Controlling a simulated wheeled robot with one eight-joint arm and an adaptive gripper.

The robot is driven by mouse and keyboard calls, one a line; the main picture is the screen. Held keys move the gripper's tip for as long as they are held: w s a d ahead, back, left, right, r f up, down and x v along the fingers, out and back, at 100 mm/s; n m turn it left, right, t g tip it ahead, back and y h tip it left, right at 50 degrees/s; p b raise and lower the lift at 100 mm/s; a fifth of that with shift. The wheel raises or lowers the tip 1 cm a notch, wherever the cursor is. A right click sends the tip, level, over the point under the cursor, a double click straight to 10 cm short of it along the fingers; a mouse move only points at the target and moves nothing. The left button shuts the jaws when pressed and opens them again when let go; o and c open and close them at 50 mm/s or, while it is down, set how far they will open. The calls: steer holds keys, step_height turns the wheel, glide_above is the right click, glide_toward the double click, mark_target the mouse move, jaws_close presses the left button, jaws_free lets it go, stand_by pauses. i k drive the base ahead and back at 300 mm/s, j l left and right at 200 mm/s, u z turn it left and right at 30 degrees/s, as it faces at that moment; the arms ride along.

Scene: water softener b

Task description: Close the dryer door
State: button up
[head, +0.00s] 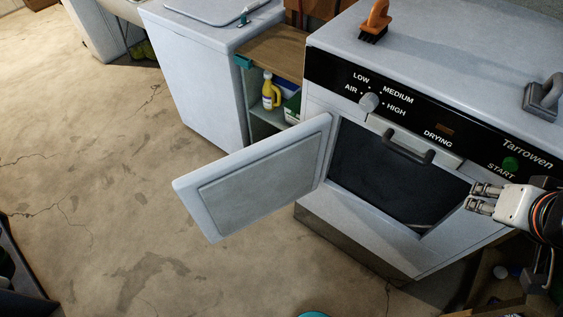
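The dryer (365,245) is a white machine at the right, with a black control panel. Its door (255,180) is hinged on the left side of the opening and stands wide open, swung out to the left over the floor. The dark drum opening (395,175) is exposed. A dark handle (408,148) sits above the opening, below the panel. My gripper (468,198) is at the right edge of the opening, apart from the door. Its fingers point left and look slightly apart, with nothing seen between them.
A white top-loading machine (200,75) stands left of a small shelf (275,50) holding a yellow bottle (270,92). A dark container (20,270) is at lower left. The concrete floor (110,190) around the door is mostly clear.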

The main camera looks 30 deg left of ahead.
mark_target(226, 195)
steer(key=j+z, duration=0.5)
steer(key=k+j+z, duration=0.15)
steer(key=j+z, duration=0.3)
